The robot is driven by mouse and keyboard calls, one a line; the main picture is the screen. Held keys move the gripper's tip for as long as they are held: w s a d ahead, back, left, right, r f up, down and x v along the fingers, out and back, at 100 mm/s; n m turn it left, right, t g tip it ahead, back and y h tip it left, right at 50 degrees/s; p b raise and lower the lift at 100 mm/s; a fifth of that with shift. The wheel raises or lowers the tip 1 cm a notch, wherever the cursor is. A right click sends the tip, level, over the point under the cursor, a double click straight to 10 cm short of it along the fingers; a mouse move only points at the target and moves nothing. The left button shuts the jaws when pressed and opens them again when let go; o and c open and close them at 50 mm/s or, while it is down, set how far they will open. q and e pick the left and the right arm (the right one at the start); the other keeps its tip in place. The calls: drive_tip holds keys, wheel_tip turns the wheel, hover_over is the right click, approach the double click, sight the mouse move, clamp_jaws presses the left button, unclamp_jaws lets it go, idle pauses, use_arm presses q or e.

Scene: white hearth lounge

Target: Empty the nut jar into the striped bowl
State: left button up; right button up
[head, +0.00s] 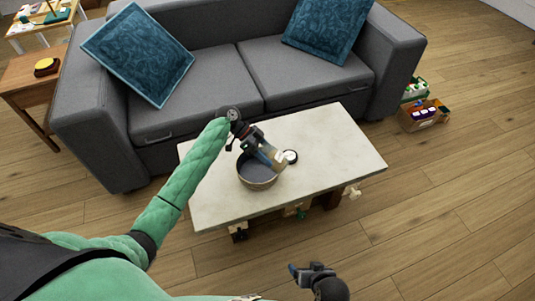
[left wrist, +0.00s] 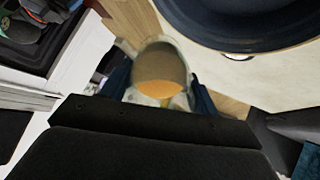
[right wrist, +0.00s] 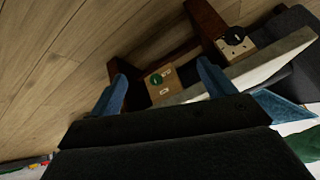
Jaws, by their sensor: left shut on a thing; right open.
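The bowl (head: 257,182) stands on the pale table, dark inside with a tan outer wall; stripes are hard to make out. Its dark inside also shows in the left wrist view (left wrist: 240,22). My left gripper (head: 270,153) is shut on the nut jar (head: 279,158), at the bowl's upper right rim in the head view. The jar appears tilted. In the left wrist view the jar (left wrist: 160,70) sits between the fingers, with a brown and orange-tan round area; single nuts cannot be told apart. My right gripper (head: 303,270) is open and empty, below the table's front edge in the picture.
The coffee table (head: 340,150) is mostly bare. A small round white thing with a dark rim (head: 291,156) lies right of the bowl. A grey sofa (head: 300,75) stands behind. Boxes of goods (head: 424,114) sit on the floor at right.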

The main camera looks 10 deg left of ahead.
use_arm(q)
drive_tip(key=shift+f, duration=0.1)
drive_tip(key=shift+h+b, duration=0.3)
drive_tip(key=shift+h, duration=0.1)
drive_tip(key=shift+f+h+b, duration=0.15)
drive_tip(key=shift+h+b, duration=0.15)
drive_tip(key=shift+b, duration=0.05)
drive_tip(key=shift+a+f, duration=0.1)
drive_tip(key=shift+h+b, duration=0.3)
drive_tip(key=shift+f, duration=0.15)
drive_tip(key=shift+f+h+b, duration=0.1)
drive_tip(key=shift+h+b, duration=0.2)
drive_tip(key=shift+h, duration=0.1)
use_arm(e)
wheel_tip(320, 180, down, 10)
drive_tip(key=t, duration=0.1)
drive_tip(key=shift+s, duration=0.25)
